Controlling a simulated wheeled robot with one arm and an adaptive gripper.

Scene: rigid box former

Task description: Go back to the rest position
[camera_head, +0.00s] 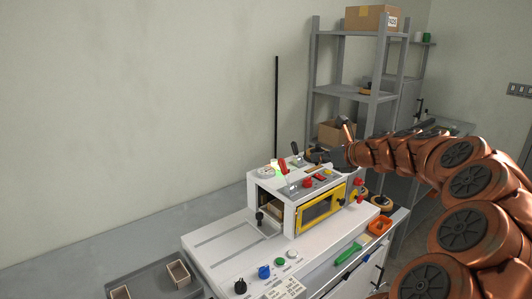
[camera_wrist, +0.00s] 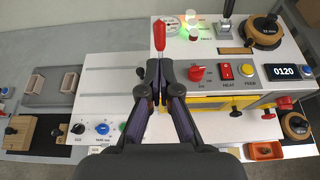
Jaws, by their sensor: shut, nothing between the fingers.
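My gripper (camera_wrist: 158,70) is shut and empty in the wrist view, its fingertips together over the top of the white box former (camera_wrist: 205,42). A red-handled lever (camera_wrist: 159,36) shows just beyond the fingertips, its lower part hidden by them. I cannot tell from the wrist view whether they touch. In the head view my gripper (camera_head: 318,155) is above the back of the box former (camera_head: 285,212), to the right of the red lever handle (camera_head: 282,166), with my arm reaching in from the right.
The machine's top carries a red knob (camera_wrist: 197,73), a yellow button (camera_wrist: 246,71) and a display (camera_wrist: 293,73). A grey tray (camera_wrist: 88,98) with small boxes lies at left. A shelf rack (camera_head: 312,90) stands behind. A green-handled tool (camera_head: 348,252) lies in front.

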